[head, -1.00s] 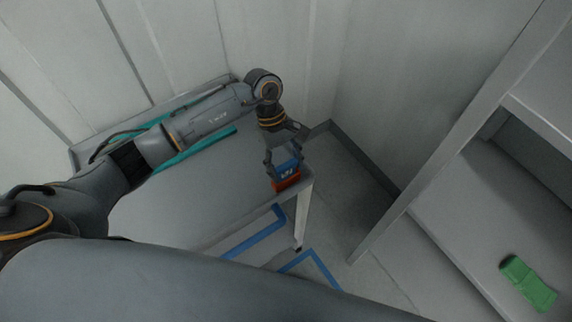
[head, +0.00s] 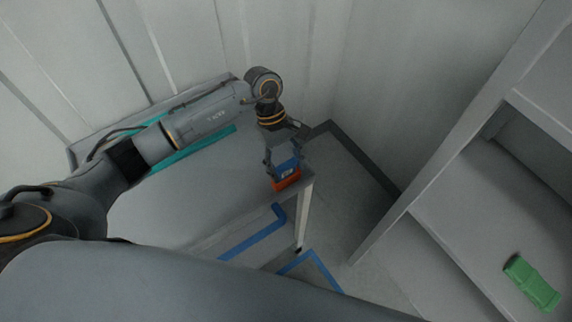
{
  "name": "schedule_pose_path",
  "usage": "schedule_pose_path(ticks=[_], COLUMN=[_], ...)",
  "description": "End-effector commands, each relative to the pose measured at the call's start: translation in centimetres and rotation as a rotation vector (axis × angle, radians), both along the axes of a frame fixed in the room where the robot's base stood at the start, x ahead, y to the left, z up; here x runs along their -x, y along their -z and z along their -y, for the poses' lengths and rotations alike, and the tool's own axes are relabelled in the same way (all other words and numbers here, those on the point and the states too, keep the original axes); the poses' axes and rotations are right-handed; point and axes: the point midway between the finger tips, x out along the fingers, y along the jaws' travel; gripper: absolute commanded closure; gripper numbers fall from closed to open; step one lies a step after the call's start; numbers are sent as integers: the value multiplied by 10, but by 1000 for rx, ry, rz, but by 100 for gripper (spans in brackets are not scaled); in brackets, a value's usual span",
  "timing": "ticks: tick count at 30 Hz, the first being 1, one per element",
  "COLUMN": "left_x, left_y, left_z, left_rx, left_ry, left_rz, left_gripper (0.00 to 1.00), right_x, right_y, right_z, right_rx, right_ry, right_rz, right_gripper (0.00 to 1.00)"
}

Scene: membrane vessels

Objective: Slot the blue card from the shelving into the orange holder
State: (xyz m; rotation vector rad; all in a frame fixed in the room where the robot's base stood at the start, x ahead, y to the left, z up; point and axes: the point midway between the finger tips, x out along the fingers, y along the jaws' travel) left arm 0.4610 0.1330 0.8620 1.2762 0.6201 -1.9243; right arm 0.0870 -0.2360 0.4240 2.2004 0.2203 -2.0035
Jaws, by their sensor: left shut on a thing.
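The orange holder (head: 288,183) stands on the grey table near its right end. The blue card (head: 287,163) is upright directly above the holder, and its lower edge meets or enters the holder's top. I cannot tell how deep it sits. My left gripper (head: 284,158) is shut on the blue card, reaching down from above with its fingers on the card's sides. My right gripper is not in view.
The grey table (head: 185,205) has free room left of the holder. A shelving unit (head: 470,195) stands at the right, with a green object (head: 531,283) on a shelf. Walls close off the back. Blue tape (head: 312,265) marks the floor.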

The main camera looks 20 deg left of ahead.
Motion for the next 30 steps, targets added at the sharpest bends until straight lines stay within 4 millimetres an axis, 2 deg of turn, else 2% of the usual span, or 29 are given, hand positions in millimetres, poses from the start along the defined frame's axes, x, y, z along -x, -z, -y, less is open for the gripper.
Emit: schedule_pose_path(ticks=[4, 5, 8, 20, 23, 30], left_x=[1, 1, 1, -1, -4, -16], left_y=[2, 2, 2, -2, -13, -59], left_z=[0, 0, 0, -1, -5, -21], left_rx=[-2, -2, -2, -2, -2, -3], left_ry=[0, 0, 0, -1, -1, -2], left_rz=[-2, -2, -2, 0, 2, 4], left_gripper=[68, 35, 15, 15, 15, 15], right_x=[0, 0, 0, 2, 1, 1], right_y=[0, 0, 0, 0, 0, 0], right_z=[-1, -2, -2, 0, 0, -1], right_rx=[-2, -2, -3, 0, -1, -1], right_ry=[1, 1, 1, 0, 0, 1], right_rz=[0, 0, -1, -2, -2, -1], right_gripper=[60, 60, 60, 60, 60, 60])
